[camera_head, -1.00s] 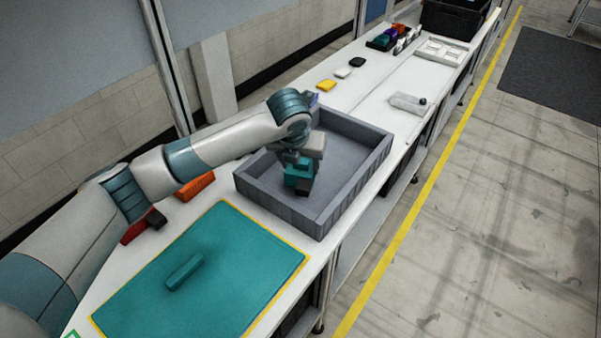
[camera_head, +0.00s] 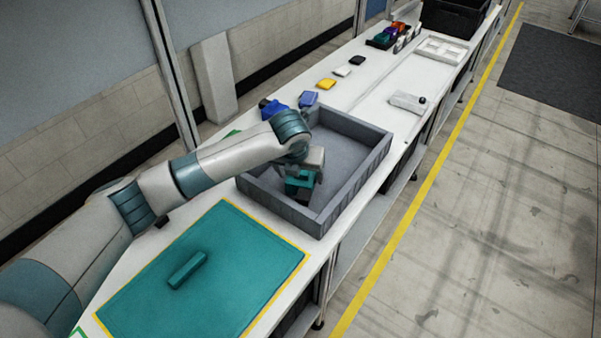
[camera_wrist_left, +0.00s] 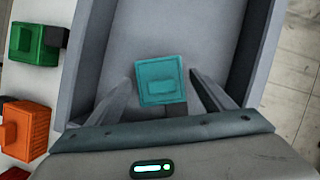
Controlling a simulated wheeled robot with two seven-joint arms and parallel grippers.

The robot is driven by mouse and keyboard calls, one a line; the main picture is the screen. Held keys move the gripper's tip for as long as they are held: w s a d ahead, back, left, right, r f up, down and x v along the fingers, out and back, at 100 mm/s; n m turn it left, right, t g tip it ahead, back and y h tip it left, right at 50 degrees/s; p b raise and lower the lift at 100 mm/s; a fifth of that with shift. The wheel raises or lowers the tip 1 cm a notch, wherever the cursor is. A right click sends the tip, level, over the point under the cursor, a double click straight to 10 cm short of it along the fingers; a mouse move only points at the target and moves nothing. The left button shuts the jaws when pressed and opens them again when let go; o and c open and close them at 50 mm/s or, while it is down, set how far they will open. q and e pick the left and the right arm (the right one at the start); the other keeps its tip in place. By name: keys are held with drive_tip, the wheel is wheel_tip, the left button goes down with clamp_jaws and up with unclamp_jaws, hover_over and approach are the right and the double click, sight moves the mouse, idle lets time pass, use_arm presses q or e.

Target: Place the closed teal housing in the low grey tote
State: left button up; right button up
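The closed teal housing (camera_head: 297,184) is inside the low grey tote (camera_head: 322,225), towards its near left part. In the left wrist view the teal housing (camera_wrist_left: 161,80) lies between my fingers, with a narrow gap on each side. My left gripper (camera_head: 306,178) is low inside the tote, over the housing, and looks open. It also shows in the left wrist view (camera_wrist_left: 161,78). The wrist partly hides the housing in the head view. My right gripper is in neither view.
A teal mat (camera_head: 240,250) with a teal bar (camera_head: 187,270) lies in front of the tote. Green (camera_wrist_left: 35,43) and orange (camera_wrist_left: 27,128) parts stand beside the tote's wall. Blue, yellow, white and black pieces lie behind it. The tote's far part is empty.

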use_arm(q)
drive_tip(key=shift+r, duration=0.1)
drive_tip(key=b+v, duration=0.2)
drive_tip(key=v, duration=1)
drive_tip(key=shift+s, duration=0.1)
idle(0.5)
